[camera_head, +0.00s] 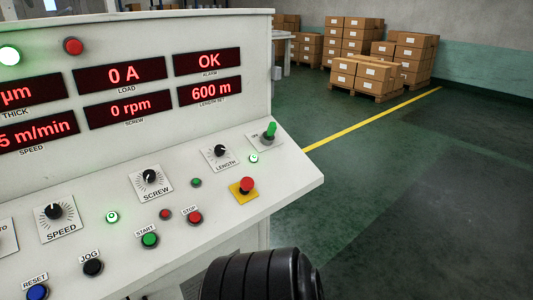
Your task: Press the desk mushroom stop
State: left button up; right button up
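The desk mushroom stop is a red mushroom-shaped button (247,184) on a yellow square plate (238,194). It stands near the right end of the sloped white desk (210,235), below the LENGTH knob (219,151). Nothing covers it and nothing touches it. Neither of my grippers shows in the head view, so their distance from the button cannot be seen.
A green-tipped lever (269,131) stands up behind the mushroom stop. The SCREW knob (149,177), red STOP button (195,218) and green START button (150,240) lie to its left. Red displays (125,109) fill the upright panel. Open floor (400,210) lies right of the desk.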

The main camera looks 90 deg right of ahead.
aim_at(248, 183)
jog(key=z, duration=2.55)
